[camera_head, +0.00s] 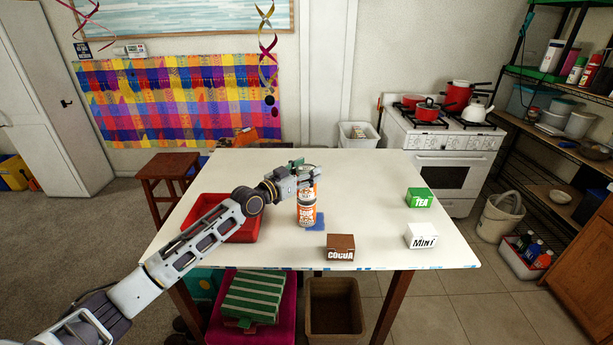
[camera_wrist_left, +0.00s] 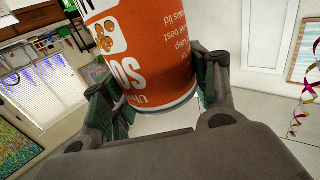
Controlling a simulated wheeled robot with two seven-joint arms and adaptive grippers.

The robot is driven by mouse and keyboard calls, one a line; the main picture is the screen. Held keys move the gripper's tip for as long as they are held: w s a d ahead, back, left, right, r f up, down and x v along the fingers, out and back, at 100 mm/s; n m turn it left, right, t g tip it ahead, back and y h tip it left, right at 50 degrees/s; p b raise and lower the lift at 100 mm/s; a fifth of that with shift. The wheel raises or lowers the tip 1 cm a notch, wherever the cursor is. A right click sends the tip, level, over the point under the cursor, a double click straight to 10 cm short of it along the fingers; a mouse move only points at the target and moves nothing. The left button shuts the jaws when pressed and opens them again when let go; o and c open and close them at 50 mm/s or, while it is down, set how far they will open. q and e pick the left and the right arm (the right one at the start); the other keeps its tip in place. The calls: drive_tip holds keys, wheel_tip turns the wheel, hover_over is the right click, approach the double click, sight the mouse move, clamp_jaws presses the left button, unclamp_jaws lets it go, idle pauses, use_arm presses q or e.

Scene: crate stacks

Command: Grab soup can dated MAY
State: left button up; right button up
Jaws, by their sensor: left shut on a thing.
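My left gripper (camera_head: 306,177) is shut on an orange and white soup can (camera_head: 308,189) over the middle of the table. Its fingers close on the can's sides, and the orange label also fills the left wrist view (camera_wrist_left: 150,50). Directly below it in the head view is a soup can label (camera_head: 307,213) reading SOUP; a pale band lies between the two orange parts. I cannot tell surely whether these are two stacked cans or touch each other. No date is readable. My right gripper is not in view.
The white table (camera_head: 372,180) has a red tray (camera_head: 247,236) at left and a blue flat piece (camera_head: 318,224) by the can. A COCOA box (camera_head: 340,247), a MINT box (camera_head: 421,236) and a TEA box (camera_head: 419,198) stand to the right. The table's back right is clear.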

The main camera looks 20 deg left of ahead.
use_arm(q)
wheel_tip(320, 180, up, 9)
drive_tip(key=shift+f+b, duration=0.15)
drive_tip(key=shift+b, duration=0.2)
